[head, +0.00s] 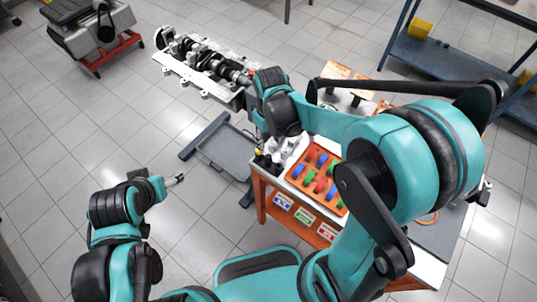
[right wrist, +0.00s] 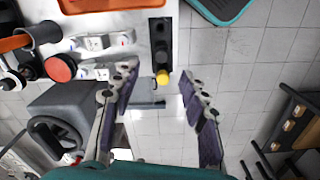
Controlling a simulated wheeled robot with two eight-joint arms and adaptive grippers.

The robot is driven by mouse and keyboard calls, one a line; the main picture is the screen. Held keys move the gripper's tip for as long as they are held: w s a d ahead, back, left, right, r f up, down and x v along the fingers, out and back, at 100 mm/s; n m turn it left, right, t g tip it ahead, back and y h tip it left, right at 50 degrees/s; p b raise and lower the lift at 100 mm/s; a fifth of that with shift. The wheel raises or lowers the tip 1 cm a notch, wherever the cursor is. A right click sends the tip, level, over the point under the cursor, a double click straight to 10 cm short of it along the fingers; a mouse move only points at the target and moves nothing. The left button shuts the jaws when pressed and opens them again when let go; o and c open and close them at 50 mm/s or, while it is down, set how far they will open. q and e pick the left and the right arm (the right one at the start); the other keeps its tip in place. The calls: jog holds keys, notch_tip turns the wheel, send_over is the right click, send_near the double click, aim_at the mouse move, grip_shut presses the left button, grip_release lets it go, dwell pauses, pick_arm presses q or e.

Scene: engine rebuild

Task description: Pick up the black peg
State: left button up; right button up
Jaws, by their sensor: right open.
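A dark upright piece with a yellow end (right wrist: 161,50) is at the table's edge in the right wrist view, between and beyond my right gripper's fingers; I cannot tell for sure whether it is the black peg. In the head view small dark pieces (head: 266,161) are at the table's near left corner, just below the right gripper (head: 258,139).
An orange tray (head: 297,173) of red, blue and green pieces lies on the white-topped table (head: 428,276). An engine on a stand (head: 205,65) stands behind and left. A grey tray (head: 232,150) is low beside the table. Blue shelving (head: 420,55) is at the back right.

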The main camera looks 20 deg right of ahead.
aim_at(268, 156)
notch_tip(268, 156, down, 3)
jog(key=shift+s+a+f+b, duration=0.1)
jog(key=shift+b, duration=0.6)
notch_tip(268, 156, down, 4)
jog(key=shift+a+f+b, duration=0.1)
jog(key=shift+f+b, duration=0.15)
jog(key=shift+b, duration=0.7)
grip_shut()
